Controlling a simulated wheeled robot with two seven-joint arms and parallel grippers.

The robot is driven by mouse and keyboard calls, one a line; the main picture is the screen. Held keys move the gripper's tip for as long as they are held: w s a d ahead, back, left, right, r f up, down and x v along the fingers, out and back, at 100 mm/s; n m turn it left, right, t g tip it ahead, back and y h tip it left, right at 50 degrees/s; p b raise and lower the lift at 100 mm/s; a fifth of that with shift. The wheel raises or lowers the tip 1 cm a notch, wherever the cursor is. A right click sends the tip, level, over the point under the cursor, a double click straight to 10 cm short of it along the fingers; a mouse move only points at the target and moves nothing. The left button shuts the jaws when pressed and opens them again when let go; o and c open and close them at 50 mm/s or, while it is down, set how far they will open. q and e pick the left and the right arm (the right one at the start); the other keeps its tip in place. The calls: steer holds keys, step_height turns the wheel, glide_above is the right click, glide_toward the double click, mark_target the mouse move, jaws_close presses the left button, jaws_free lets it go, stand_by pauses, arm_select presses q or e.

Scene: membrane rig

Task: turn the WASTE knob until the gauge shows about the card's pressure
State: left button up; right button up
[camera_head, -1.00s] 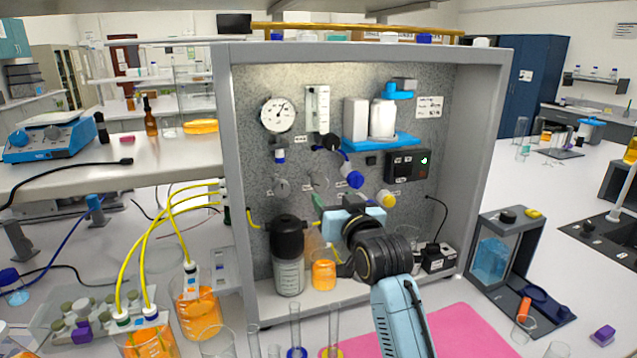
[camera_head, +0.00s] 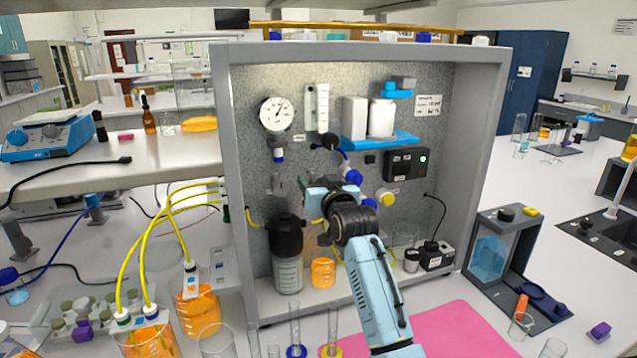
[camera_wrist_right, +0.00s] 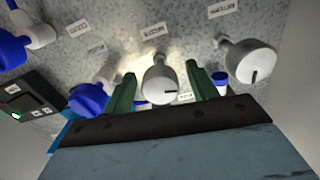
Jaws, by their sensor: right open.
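The round white gauge (camera_head: 276,115) is at the panel's upper left; its needle points up and right, its numbers too small to read. The white card (camera_head: 429,105) is at the panel's upper right, its text unreadable. My right gripper (camera_head: 318,186) is in front of the knob row and hides part of it. In the wrist view its green fingers (camera_wrist_right: 160,72) are open, one on each side of a pale grey knob (camera_wrist_right: 160,84) with a dark mark. I cannot tell whether they touch it. My left gripper is out of view.
A second grey knob (camera_wrist_right: 248,60) and a blue knob (camera_wrist_right: 88,98) flank the middle one. The grey cabinet frame (camera_head: 222,180) encloses the panel.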

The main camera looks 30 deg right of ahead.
steer(key=c, duration=1)
steer(key=n+p, duration=0.3)
steer(key=n, duration=0.1)
steer(key=shift+r, duration=0.1)
steer(key=n+p, duration=0.2)
steer(key=n, duration=0.2)
steer(key=shift+n+p, duration=0.4)
steer(key=o, duration=1)
